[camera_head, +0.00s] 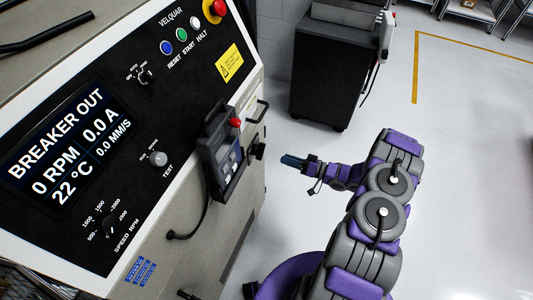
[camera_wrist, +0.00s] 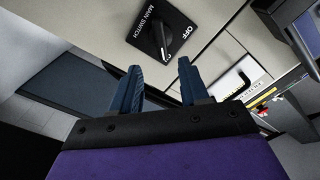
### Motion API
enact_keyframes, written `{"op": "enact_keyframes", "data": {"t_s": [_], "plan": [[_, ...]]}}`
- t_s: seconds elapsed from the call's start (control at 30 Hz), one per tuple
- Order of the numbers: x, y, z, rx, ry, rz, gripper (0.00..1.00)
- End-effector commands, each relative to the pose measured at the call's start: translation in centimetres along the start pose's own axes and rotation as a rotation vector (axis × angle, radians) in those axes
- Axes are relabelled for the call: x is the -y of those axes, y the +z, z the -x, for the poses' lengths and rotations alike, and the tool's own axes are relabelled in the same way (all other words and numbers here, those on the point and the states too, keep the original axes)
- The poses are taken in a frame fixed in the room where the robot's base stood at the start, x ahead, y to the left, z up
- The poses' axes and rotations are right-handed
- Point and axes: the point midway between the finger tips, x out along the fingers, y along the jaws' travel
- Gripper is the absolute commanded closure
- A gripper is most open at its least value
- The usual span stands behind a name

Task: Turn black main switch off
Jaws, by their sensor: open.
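The black main switch (camera_wrist: 160,36) is a rotary knob on a black plate lettered MAIN SWITCH, at the top of the wrist view. OFF is printed to the right of the knob, and partly hidden ON lettering sits near its lower end. The knob's long handle points towards ON. In the head view the switch (camera_head: 258,150) is a small dark knob sticking out from the machine's right side. My gripper (camera_wrist: 162,72) is open, its two blue fingers apart and empty, with the switch beyond them. In the head view my gripper (camera_head: 291,161) is right of the switch, with a gap between.
The machine's control panel (camera_head: 130,110) fills the left of the head view; its display (camera_head: 66,148) reads BREAKER OUT. A hand-held pendant (camera_head: 224,155) hangs in a holder close to the switch, with a cable below. A black cabinet (camera_head: 330,75) stands behind. The floor on the right is open.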

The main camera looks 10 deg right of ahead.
Motion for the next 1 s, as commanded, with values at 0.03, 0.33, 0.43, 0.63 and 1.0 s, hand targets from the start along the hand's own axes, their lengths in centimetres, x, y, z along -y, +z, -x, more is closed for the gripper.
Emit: {"op": "enact_keyframes", "data": {"t_s": [0.03,0.33,0.43,0.63,1.0], "plan": [[0.0,0.2,-1.1,0.003,-0.003,-0.001,0.55],[0.0,0.1,-6.3,0.001,-0.004,0.000,0.55],[0.0,0.0,-7.6,0.000,-0.003,0.000,0.55],[0.0,-0.1,-9.1,-0.003,-0.001,0.000,0.55],[0.1,-0.1,-9.5,-0.003,-0.001,-0.001,0.56]]}}
